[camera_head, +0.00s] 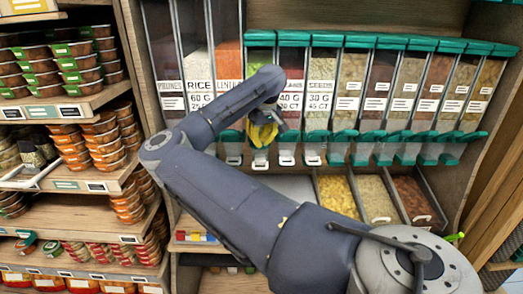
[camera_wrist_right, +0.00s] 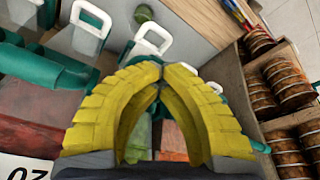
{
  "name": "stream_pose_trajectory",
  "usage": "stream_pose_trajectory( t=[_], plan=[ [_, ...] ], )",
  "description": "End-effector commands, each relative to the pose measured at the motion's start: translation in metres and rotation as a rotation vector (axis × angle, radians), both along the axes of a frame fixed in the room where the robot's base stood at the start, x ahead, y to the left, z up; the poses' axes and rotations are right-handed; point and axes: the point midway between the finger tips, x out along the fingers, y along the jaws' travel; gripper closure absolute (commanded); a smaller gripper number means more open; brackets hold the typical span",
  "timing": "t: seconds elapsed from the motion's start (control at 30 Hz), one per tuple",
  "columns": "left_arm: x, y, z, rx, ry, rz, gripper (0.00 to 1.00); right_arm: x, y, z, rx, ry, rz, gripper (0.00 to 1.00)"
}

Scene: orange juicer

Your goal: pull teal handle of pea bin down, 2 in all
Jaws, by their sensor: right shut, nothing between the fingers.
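The pea bin (camera_head: 259,57), with green contents and a teal lid, stands in the row of clear bins in the head view. My right arm covers its lower part. My right gripper (camera_head: 262,136) has yellow fingers and is at the bottom of this bin, among the teal handles. In the right wrist view the gripper's fingertips (camera_wrist_right: 160,72) meet, with nothing between them. A teal handle (camera_wrist_right: 50,68) lies to their left there, and white loops (camera_wrist_right: 152,36) show beyond the tips. The pea bin's own handle is mostly hidden, so contact cannot be told. My left gripper is out of view.
Other bins with teal handles (camera_head: 389,150) continue to the right. Below are open trays (camera_head: 343,195) of loose food. Shelves with stacked orange tubs (camera_head: 102,140) stand at left. In the right wrist view a small green round thing (camera_wrist_right: 143,13) lies on a grey surface.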

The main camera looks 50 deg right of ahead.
Motion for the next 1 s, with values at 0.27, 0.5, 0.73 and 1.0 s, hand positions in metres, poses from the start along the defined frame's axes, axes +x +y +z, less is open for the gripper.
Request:
stream_pose_trajectory(
  t=[0.27, 0.5, 0.73, 1.0],
  plan=[
    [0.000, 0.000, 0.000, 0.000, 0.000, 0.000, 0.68, 0.000, -0.002, 0.007, 0.000, 0.002, -0.001, 1.00],
    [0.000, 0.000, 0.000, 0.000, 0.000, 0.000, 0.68, 0.002, -0.004, 0.025, 0.000, 0.002, -0.001, 1.00],
    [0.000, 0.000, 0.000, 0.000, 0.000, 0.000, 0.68, 0.003, -0.006, 0.042, 0.000, 0.002, -0.001, 1.00],
    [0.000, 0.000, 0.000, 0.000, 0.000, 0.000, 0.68, 0.006, -0.009, 0.062, 0.001, 0.001, -0.001, 1.00]
  ],
)
